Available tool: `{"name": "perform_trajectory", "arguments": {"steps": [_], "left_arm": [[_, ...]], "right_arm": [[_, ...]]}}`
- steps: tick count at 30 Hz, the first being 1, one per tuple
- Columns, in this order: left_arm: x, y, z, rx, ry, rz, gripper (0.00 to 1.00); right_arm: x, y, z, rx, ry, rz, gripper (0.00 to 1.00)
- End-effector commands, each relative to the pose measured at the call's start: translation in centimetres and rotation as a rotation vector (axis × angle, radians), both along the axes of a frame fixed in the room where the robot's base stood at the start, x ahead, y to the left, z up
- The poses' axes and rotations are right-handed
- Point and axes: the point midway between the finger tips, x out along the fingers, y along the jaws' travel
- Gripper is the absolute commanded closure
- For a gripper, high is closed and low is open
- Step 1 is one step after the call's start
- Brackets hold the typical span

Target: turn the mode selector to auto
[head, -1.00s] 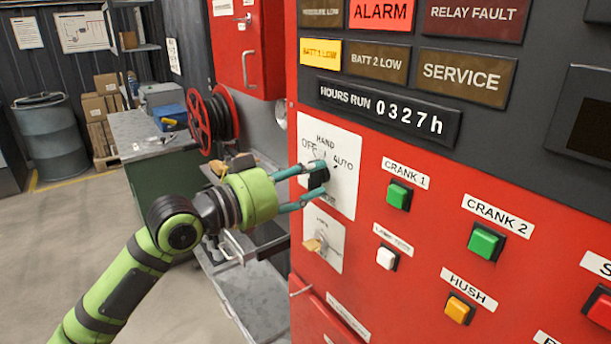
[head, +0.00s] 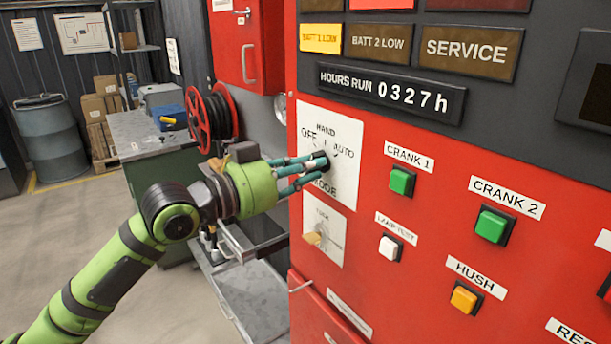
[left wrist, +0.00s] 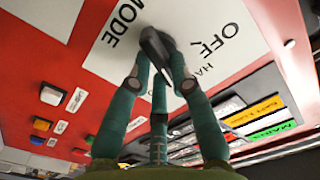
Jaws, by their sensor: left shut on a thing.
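The mode selector is a black knob (head: 323,156) on a white plate (head: 347,178) marked HAND, OFF, AUTO and MODE, on the red panel. OFF is on the plate's left, HAND at the top and AUTO on the right. My left gripper (head: 318,169) comes in from the left and is shut on the knob. In the left wrist view its teal fingers (left wrist: 160,82) close around the dark knob (left wrist: 157,45), near the words OFF and MODE. The fingers partly hide the knob, so I cannot tell which mark it points to. My right gripper is out of view.
To the right are the green CRANK 1 button (head: 402,181), the green CRANK 2 button (head: 491,224), the white lamp test button (head: 390,247) and the amber HUSH button (head: 464,299).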

Motion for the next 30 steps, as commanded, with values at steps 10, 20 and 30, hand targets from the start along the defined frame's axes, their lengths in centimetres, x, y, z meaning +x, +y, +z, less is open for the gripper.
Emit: {"name": "perform_trajectory", "arguments": {"steps": [10,20,30], "left_arm": [[-0.1,0.0,-0.3,0.172,-0.236,0.0,1.0],[-0.1,-0.1,-0.3,0.268,-0.371,0.001,1.0],[-0.1,-0.1,-0.4,0.297,-0.409,0.0,1.0]], "right_arm": [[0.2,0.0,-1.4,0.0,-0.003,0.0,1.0],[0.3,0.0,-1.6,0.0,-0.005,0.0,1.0],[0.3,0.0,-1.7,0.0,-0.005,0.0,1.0]]}}
